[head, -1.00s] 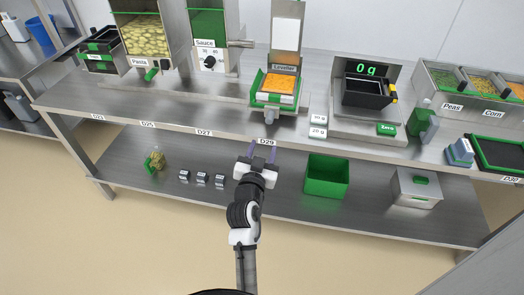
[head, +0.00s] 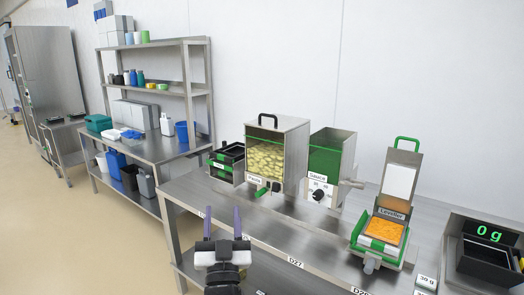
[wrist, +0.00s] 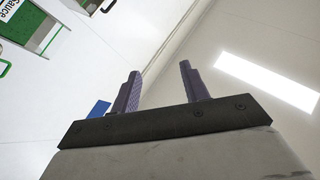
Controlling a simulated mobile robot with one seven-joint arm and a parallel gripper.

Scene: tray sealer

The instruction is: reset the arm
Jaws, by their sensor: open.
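My gripper (head: 222,222) shows at the bottom of the head view, with its two purple fingers pointing up and apart. It is open and holds nothing. It stands in front of the steel table's left part, apart from the things on it. In the wrist view the two fingers (wrist: 158,90) are spread with nothing between them, and they point towards the wall and ceiling. Most of my arm is below the head view's edge.
The pasta dispenser (head: 290,150), sauce dispenser (head: 328,165), leveller (head: 395,205) and scale (head: 490,235) stand on the steel table (head: 190,190). Dark green-rimmed trays (head: 228,160) are at its left end. A steel shelf rack (head: 150,88) stands farther left. The floor (head: 60,240) at left is clear.

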